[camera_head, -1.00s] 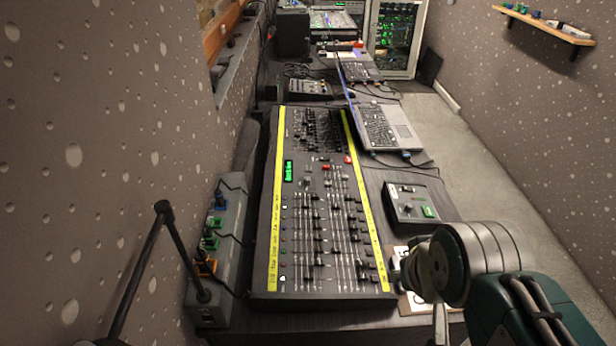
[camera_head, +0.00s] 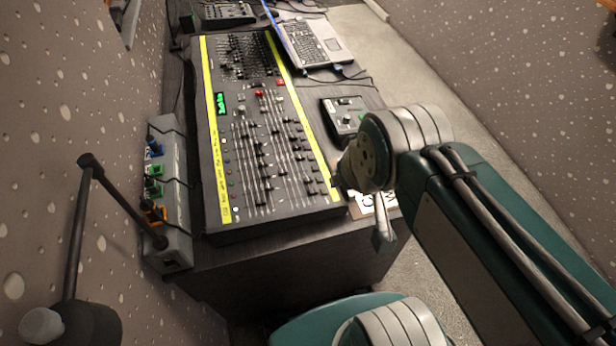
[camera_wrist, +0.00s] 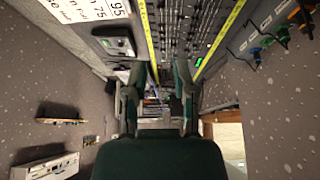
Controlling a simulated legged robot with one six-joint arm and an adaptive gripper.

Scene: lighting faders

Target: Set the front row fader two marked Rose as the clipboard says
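The lighting console (camera_head: 204,80) lies on a dark desk, with rows of black-capped faders and yellow label strips along both long sides. The front row faders (camera_head: 262,188) are at its near end; their labels are too small to read, so I cannot tell which is Rose. A white sheet, apparently the clipboard (camera_head: 362,206), lies by the near right corner, partly hidden by my arm. Its large print, including "95" and "75", shows in the wrist view (camera_wrist: 92,12), cut off by the edge. My gripper (camera_wrist: 160,80) has its fingers apart, nothing between them, clear of the faders.
A small control box (camera_head: 344,116) and a laptop (camera_head: 310,42) sit right of the console. A grey box (camera_head: 168,200) with coloured plugs stands on its left beside the speckled wall. Cables cross the desk. Bare floor (camera_head: 425,110) lies to the right.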

